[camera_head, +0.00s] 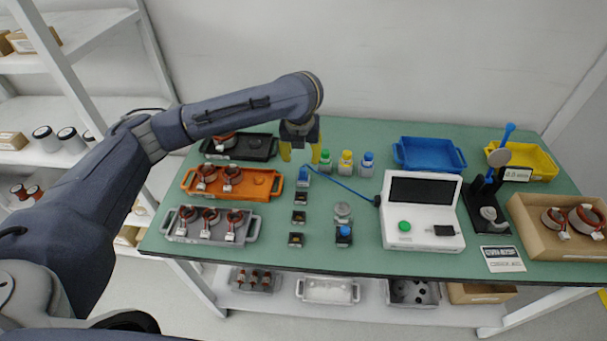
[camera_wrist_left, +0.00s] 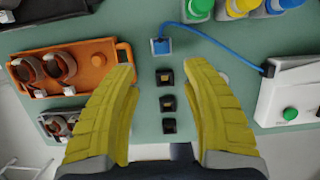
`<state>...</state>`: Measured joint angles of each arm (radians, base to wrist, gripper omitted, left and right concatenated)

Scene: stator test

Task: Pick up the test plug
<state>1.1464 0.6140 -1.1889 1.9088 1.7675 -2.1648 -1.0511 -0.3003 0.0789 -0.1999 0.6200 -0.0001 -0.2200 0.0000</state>
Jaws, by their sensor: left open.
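The test plug (camera_head: 303,175) is a small blue block on the green table, with a blue cable running right to the white tester (camera_head: 422,215). In the left wrist view the plug (camera_wrist_left: 160,46) stands beyond the fingertips, near the top middle, with its cable curving to the tester (camera_wrist_left: 290,95). My left gripper (camera_head: 300,152) has yellow fingers and hangs just above and behind the plug in the head view. My right gripper is not in view.
An orange tray (camera_head: 250,192) and a grey tray (camera_head: 250,230) with copper-wound stators lie left of the plug. Small black sockets (camera_head: 299,217) stand in front of it. Green, yellow and blue-capped bottles (camera_head: 346,164) stand close behind right. A blue tray (camera_head: 428,165) lies farther right.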

